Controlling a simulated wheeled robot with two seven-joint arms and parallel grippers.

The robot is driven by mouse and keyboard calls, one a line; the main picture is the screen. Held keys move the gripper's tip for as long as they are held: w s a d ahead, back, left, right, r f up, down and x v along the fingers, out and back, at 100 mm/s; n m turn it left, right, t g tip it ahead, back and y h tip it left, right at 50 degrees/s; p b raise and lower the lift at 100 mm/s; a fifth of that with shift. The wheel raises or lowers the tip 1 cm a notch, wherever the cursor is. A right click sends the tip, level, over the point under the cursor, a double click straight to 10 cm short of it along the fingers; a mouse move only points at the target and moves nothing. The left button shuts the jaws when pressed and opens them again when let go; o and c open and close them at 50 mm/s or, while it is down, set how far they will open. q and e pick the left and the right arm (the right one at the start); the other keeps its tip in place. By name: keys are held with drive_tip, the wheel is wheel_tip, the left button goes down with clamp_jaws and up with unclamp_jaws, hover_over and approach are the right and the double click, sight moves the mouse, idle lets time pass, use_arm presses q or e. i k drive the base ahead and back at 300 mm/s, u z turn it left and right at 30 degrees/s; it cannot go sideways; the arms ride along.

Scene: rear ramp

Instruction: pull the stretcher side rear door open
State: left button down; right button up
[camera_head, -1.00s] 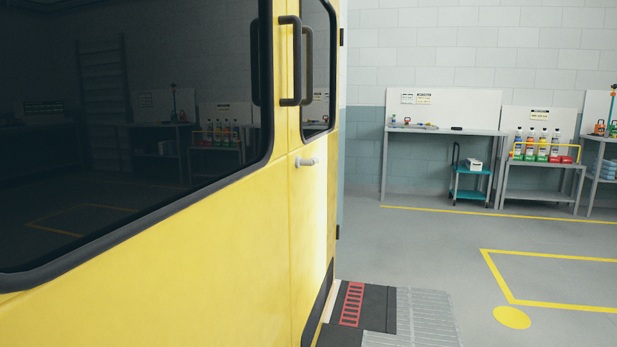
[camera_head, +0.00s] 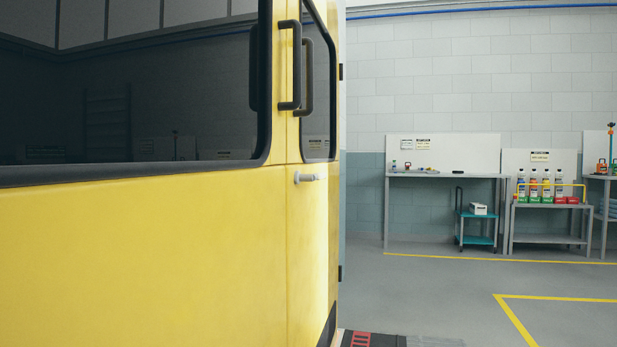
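Two yellow rear door panels fill the left half of the head view, with a seam between them. The wide near door (camera_head: 140,260) has a large dark window (camera_head: 130,95) and a black vertical grab handle (camera_head: 292,65) near its edge. The narrow-looking far door (camera_head: 312,250) has its own dark handle (camera_head: 307,80) and a dark window (camera_head: 319,130). A small pale handle (camera_head: 306,177) sticks out near the seam, below the windows. The doors look shut along the seam. I cannot tell which is the stretcher side door. Neither of my grippers shows.
A ramp edge with a red grating (camera_head: 361,340) lies at the bottom, beside the doors. Workbenches (camera_head: 445,174) and a small teal cart (camera_head: 476,220) stand along the back wall. The grey floor (camera_head: 430,300) on the right is clear, with yellow lines.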

sight(314, 273)
drive_tip(key=z, duration=0.35)
drive_tip(key=k, duration=0.45)
drive_tip(key=z, duration=0.95)
drive_tip(key=i, duration=0.9)
drive_tip(key=u, duration=0.95)
drive_tip(key=i, duration=1.6)
drive_tip(key=u, duration=1.05)
